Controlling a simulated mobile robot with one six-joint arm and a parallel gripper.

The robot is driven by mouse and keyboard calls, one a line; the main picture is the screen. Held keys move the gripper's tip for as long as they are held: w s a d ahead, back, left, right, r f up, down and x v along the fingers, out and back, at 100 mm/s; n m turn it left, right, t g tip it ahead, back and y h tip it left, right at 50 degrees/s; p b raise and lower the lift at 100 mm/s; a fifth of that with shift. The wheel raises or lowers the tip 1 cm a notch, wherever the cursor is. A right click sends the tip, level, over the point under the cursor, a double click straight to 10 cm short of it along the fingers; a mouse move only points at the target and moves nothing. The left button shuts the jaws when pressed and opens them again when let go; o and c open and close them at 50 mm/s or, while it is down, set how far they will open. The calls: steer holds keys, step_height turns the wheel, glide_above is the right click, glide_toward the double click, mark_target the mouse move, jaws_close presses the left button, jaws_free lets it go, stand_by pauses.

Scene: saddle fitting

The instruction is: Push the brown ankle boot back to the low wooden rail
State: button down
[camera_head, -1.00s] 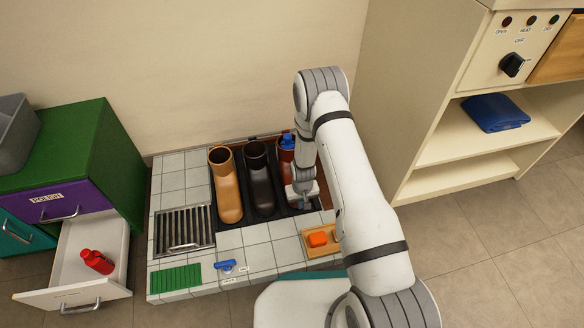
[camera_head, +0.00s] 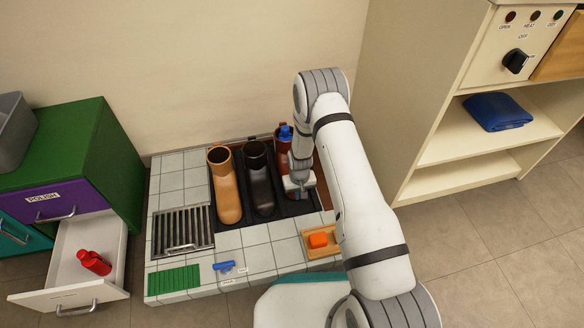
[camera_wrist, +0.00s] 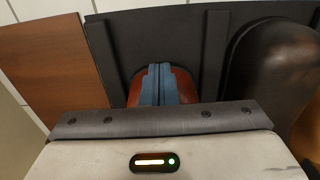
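The brown ankle boot (camera_head: 282,146) is the reddish-brown one at the right end of the black tray (camera_head: 237,224). A blue object shows at its top, and my gripper and wrist cover much of its front. My gripper (camera_head: 300,193) is low at the boot's front. In the wrist view its blue fingers (camera_wrist: 160,84) are together, with nothing seen between them, and the rounded reddish-brown boot (camera_wrist: 185,88) shows just beyond and on both sides. Touching cannot be told. The low wooden rail (camera_head: 268,137) shows as a thin brown strip behind the boots; any gap is unclear.
A tall tan boot (camera_head: 226,185) and a dark boot (camera_head: 259,180) stand left of the ankle boot, the dark one close by. A brown wooden board (camera_wrist: 50,65) lies beside the tray.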

steer(key=shift+w+a, duration=0.2)
steer(key=shift+w, duration=0.8)
steer(key=shift+w+a, duration=0.2)
steer(key=shift+w, duration=0.75)
steer(key=shift+w+a, duration=0.2)
steer(key=shift+w, duration=0.8)
steer(key=shift+s+d+r+p, duration=0.15)
steer(key=shift+s+r+p, duration=0.4)
steer(key=shift+s+p, duration=0.15)
steer(key=shift+s+d+r+p, duration=0.15)
steer(key=shift+s+r+p, duration=0.15)
steer(key=shift+s+p, duration=0.3)
steer(key=shift+s+d+r+p, duration=0.1)
steer(key=shift+s+r+p, duration=0.25)
steer(key=shift+s, duration=0.4)
step_height(320, 180, up, 10)
steer(key=s+p, duration=0.2)
steer(key=p, duration=0.5)
steer(key=shift+d+f, duration=0.15)
steer(key=shift+d, duration=0.05)
